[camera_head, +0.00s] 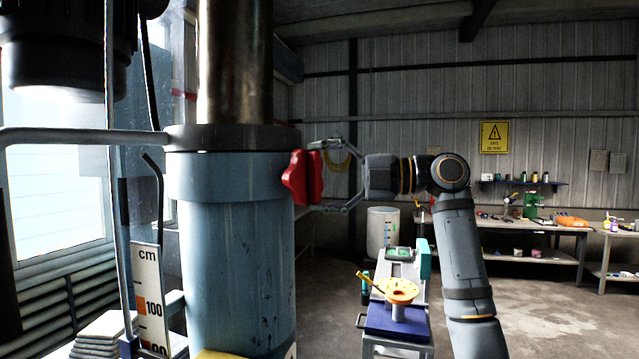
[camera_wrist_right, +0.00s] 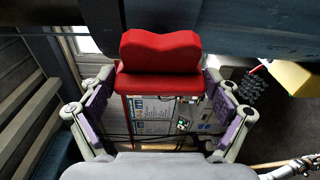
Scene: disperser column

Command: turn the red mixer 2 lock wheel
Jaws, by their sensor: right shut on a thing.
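The red lock wheel (camera_head: 298,178) is a lobed knob on the right side of the blue-grey column (camera_head: 230,240), at about mid-height. It also shows in the right wrist view (camera_wrist_right: 160,50), straight ahead between the fingers. My right gripper (camera_head: 322,178) reaches in from the right, level with the wheel, with one finger above and one below. It is shut on the red wheel. In the right wrist view the purple finger pads stand on either side of the wheel's base. My left gripper is out of view.
A ruler marked in cm (camera_head: 150,295) stands left of the column. A small bench with a yellow round part (camera_head: 398,290) stands low behind my right arm. A workbench (camera_head: 530,225) lines the back right. Open floor lies between.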

